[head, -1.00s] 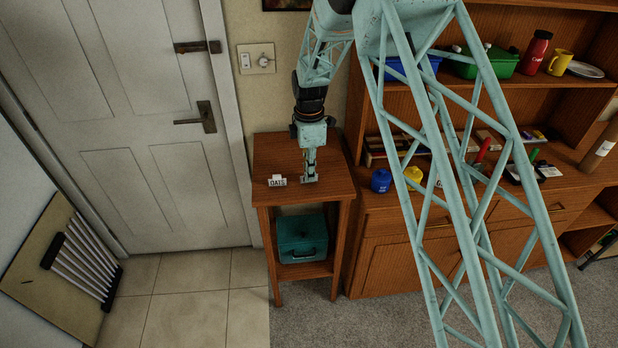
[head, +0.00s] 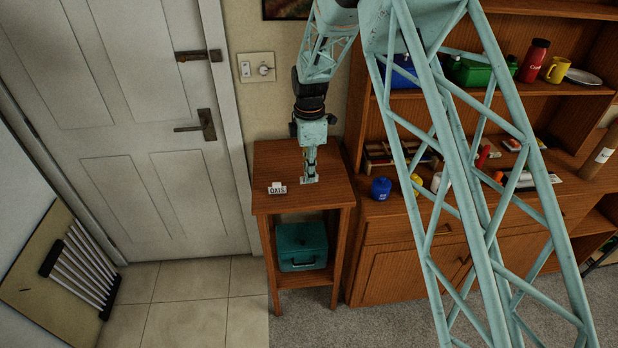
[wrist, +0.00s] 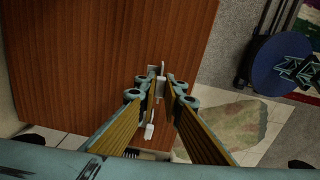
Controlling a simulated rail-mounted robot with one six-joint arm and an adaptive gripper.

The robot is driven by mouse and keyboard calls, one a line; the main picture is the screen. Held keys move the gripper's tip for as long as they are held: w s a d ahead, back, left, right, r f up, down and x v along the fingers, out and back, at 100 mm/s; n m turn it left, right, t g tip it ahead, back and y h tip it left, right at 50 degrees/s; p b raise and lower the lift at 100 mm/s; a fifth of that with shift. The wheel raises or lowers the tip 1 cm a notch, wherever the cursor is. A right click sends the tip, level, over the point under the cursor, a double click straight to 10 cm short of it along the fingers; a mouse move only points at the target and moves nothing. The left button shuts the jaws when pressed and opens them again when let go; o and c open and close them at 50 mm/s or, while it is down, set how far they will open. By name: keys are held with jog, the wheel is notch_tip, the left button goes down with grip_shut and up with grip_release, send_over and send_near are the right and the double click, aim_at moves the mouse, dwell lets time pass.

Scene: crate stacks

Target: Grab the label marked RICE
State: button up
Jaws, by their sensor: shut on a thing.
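My gripper (head: 310,179) points down at the top of the small wooden side table (head: 316,194). In the wrist view its fingertips (wrist: 161,84) are shut on a small white label (wrist: 160,86), at table level. I cannot read any word on this held label, and the fingers hide part of it. A second white label (head: 277,188), reading OATS, stands on the table to the left of my gripper. In the wrist view a white piece (wrist: 149,131) below the fingertips, apart from them, looks like this second label.
A teal box (head: 302,247) sits on the table's lower shelf. The wooden cabinet (head: 400,265) stands close on the right, with a blue jar (head: 381,188) near its edge. A door (head: 150,130) is on the left. The table top around the labels is otherwise clear.

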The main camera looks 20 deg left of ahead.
jog(key=s+d+r, duration=0.1)
jog(key=s+d, duration=0.8)
jog(key=s, duration=0.3)
jog(key=shift+s+b, duration=0.4)
jog(key=shift+r, duration=0.15)
